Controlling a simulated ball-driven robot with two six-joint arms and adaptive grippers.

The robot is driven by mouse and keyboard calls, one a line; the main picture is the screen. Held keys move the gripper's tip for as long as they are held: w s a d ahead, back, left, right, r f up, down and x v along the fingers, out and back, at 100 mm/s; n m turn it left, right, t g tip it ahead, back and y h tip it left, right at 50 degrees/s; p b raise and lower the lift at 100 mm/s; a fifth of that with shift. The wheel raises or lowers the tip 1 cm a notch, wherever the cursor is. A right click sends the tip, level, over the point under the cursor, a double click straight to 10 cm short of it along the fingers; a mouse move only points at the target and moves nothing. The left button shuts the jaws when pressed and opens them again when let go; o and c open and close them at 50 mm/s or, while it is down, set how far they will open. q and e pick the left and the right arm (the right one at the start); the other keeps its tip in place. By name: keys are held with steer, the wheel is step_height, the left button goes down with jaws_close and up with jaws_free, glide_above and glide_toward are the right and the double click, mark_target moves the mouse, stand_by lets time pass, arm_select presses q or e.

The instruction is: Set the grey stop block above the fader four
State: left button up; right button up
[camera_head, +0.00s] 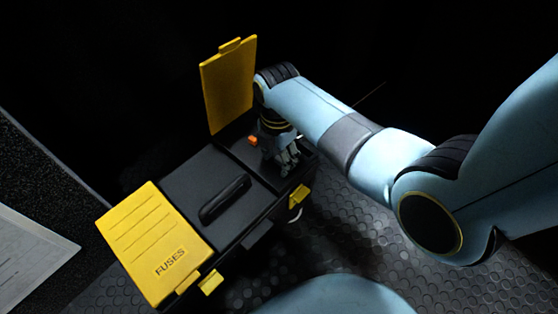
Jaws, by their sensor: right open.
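My right gripper (287,163) points down at the open right compartment (237,149) of a black case. It is open, and its fingers cover part of the compartment. A small orange item (253,140) shows just left of the fingers. I cannot make out a grey stop block; anything under the fingers is hidden. Fader four is not in view. My left gripper is not in view.
The black case (190,178) has a raised handle (225,199), a closed yellow lid marked FUSES (150,235) and a yellow lid standing open (229,85). A paper sheet (30,255) lies at the left. Studded floor (350,240) shows at the right.

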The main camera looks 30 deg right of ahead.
jaws_close()
stand_by(0.3)
steer(key=shift+r, duration=0.2)
